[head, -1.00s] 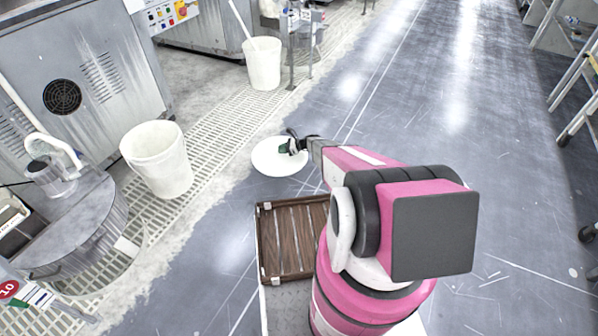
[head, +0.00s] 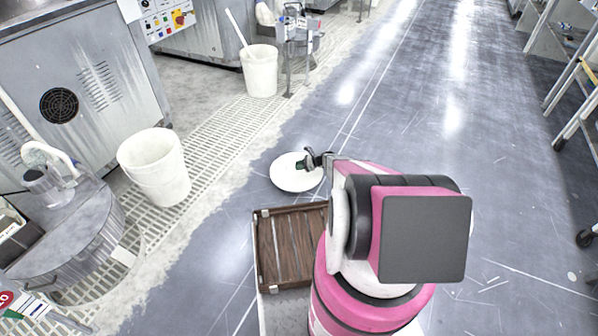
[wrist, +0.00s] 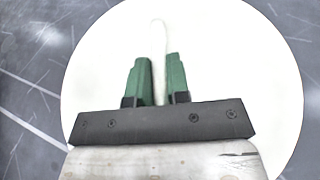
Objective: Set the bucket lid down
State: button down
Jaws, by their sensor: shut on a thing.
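The bucket lid (head: 292,177) is a white round disc in front of my arm in the head view, just beyond the brown wooden crate. My gripper (head: 309,163) is at the lid's upper right side there. In the wrist view the lid (wrist: 230,60) fills most of the picture, with grey floor around it. The two green fingers of my gripper (wrist: 160,80) are shut on a thin pale raised piece at the lid's middle. I cannot tell whether the lid touches the floor or hangs above it.
A brown slatted wooden crate (head: 259,250) is just in front of my base. A white open bucket (head: 155,170) stands on the grating at left, and another bucket (head: 260,75) stands farther back. A steel machine (head: 85,80) lines the left. The floor (head: 430,120) ahead and right is clear.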

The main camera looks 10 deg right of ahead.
jog(key=shift+f, duration=1.9)
jog(key=shift+f, duration=0.1)
jog(key=c, duration=1.1)
grip_release()
jog(key=shift+f, duration=0.1)
